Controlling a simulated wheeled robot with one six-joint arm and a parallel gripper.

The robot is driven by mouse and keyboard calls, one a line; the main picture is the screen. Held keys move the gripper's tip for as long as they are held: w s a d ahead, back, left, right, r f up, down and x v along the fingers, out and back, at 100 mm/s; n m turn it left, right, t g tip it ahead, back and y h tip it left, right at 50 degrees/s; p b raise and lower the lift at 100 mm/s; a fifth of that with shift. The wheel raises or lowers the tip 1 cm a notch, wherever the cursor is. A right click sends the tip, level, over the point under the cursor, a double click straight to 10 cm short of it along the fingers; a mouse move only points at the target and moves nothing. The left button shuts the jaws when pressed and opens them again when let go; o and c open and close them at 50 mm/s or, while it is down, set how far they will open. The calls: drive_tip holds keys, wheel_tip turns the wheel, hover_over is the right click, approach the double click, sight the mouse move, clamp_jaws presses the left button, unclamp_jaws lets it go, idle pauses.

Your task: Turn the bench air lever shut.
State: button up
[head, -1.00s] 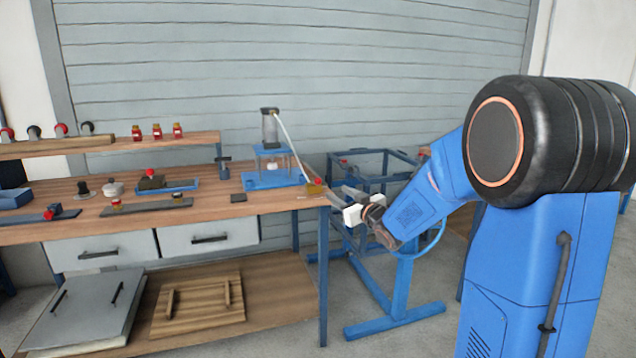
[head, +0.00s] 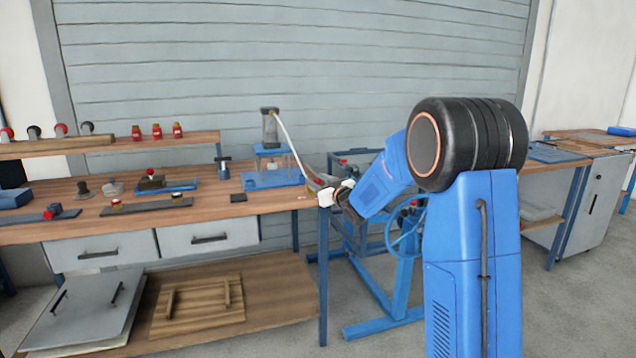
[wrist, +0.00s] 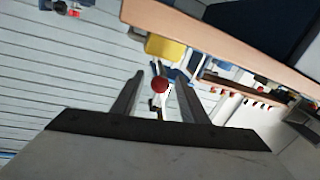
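In the wrist view a round red knob (wrist: 160,85) shows between the two fingers of my gripper (wrist: 160,77), with a narrow dark stem beyond it. I take it for the end of the air lever. A yellow block (wrist: 165,48) lies just behind it, by the wooden bench edge (wrist: 222,45). My gripper is open, a finger on each side of the knob with gaps visible; I cannot tell the knob's depth between them.
The wooden bench (head: 75,232) carries a blue-based press (head: 272,178) with a pale hose running down to the right corner. A blue frame stand (head: 400,285) stands right of the bench, behind my arm. Another bench (head: 545,180) is at the far right.

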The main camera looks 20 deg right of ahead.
drive_tip(key=shift+w, duration=0.1)
clamp_jaws()
